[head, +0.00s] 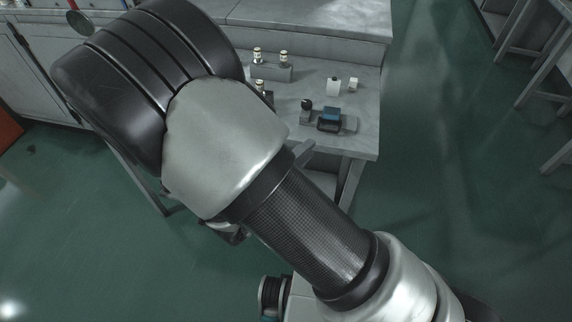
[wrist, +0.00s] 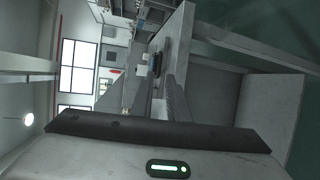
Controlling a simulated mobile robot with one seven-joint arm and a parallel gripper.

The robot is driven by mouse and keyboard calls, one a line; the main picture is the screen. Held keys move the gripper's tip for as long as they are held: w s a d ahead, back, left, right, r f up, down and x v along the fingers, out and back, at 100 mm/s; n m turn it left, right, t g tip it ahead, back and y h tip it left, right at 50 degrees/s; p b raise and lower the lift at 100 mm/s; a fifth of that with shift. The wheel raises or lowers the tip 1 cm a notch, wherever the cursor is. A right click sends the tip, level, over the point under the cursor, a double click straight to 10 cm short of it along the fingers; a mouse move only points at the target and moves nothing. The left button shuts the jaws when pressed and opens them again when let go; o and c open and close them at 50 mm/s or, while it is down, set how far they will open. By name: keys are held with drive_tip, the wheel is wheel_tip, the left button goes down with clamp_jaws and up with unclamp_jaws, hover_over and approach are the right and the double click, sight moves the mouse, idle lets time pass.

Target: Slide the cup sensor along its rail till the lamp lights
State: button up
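A small blue and black device (head: 330,119), which looks like the cup sensor, sits on a light grey plate (head: 350,124) near the front right of the bench. A dark round knob or lamp (head: 306,104) stands on a small base just left of it; I see no glow on it. In the wrist view the blue device (wrist: 155,64) shows small, ahead of my gripper (wrist: 161,88). My gripper's fingers stand apart with nothing seen between them. In the head view my arm hides most of the gripper; what looks like a grey finger shows by the bench's front edge.
The grey bench (head: 365,75) also bears a white bottle-like piece (head: 333,87), a smaller white piece (head: 352,84) and a grey block (head: 272,73) with capped vials. Another table (head: 545,75) stands at the right. The green floor between is clear.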

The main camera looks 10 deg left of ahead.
drive_tip(key=p+v, duration=0.1)
drive_tip(key=v, duration=0.7)
drive_tip(key=shift+s, duration=0.2)
drive_tip(key=shift+w+a, duration=0.1)
